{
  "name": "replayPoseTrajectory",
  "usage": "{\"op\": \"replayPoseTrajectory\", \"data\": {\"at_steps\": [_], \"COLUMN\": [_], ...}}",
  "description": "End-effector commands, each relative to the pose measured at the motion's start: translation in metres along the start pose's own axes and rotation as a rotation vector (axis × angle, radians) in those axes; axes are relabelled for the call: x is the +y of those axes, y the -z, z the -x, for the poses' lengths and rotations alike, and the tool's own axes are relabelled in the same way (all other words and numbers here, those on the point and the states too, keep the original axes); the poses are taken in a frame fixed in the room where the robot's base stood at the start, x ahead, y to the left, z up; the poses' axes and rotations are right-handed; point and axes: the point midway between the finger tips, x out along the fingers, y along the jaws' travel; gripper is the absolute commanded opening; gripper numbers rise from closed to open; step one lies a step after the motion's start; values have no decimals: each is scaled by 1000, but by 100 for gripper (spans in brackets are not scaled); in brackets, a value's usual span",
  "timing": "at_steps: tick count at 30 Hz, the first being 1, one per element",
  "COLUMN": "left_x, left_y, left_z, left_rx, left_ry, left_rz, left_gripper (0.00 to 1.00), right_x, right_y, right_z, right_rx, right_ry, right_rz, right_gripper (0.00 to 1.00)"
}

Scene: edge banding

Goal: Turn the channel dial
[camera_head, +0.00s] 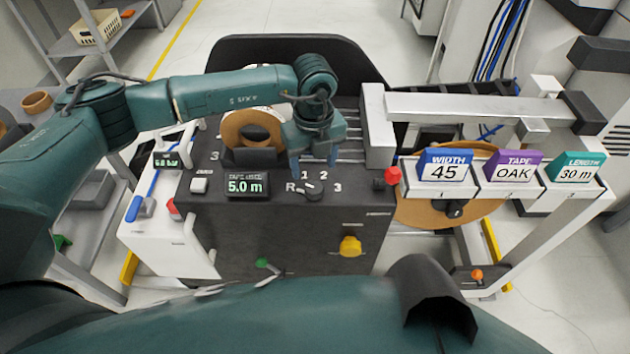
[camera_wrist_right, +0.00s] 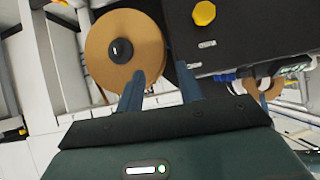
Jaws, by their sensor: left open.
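The channel dial (camera_head: 313,190) is a small dark knob on the black machine's top panel, with the marks R, 1, 2 and 3 around it. My left gripper (camera_head: 314,168) points down just above and behind the dial. Its blue fingers are apart, one on each side of the 1 and 2 marks. I see nothing between them, and I cannot tell whether they touch the knob. My right gripper (camera_wrist_right: 160,82) is open and empty in the right wrist view, with a brown tape roll (camera_wrist_right: 124,50) beyond its fingers.
A green display (camera_head: 246,186) reading 5.0 m is left of the dial. A red knob (camera_head: 393,176) stands to the right. A yellow knob (camera_head: 350,246) is on the front face. Signs read WIDTH 45 (camera_head: 445,167), TAPE OAK (camera_head: 513,168) and LENGTH 30 m (camera_head: 577,168).

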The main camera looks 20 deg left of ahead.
Motion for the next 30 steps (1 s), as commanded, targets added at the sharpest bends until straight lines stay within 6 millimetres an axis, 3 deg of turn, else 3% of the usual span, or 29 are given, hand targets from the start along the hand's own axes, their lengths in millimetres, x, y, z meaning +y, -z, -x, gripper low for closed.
{"op": "replayPoseTrajectory", "data": {"at_steps": [6, 12, 24, 30], "left_x": [0, -1, -1, -1], "left_y": [1, 1, 1, 1], "left_z": [-44, -67, -74, -74], "left_rx": [3, 2, 2, 2], "left_ry": [-1, 1, 3, 3], "left_rz": [-1, -2, -3, -2], "left_gripper": [59, 59, 59, 42], "right_x": [5, 4, 2, 0], "right_y": [0, -1, -4, -7], "right_z": [2, 2, 3, 4], "right_rx": [-13, -16, -24, -29], "right_ry": [-11, -13, -12, -9], "right_rz": [-1, -6, -12, -13], "right_gripper": [36, 36, 36, 36]}}
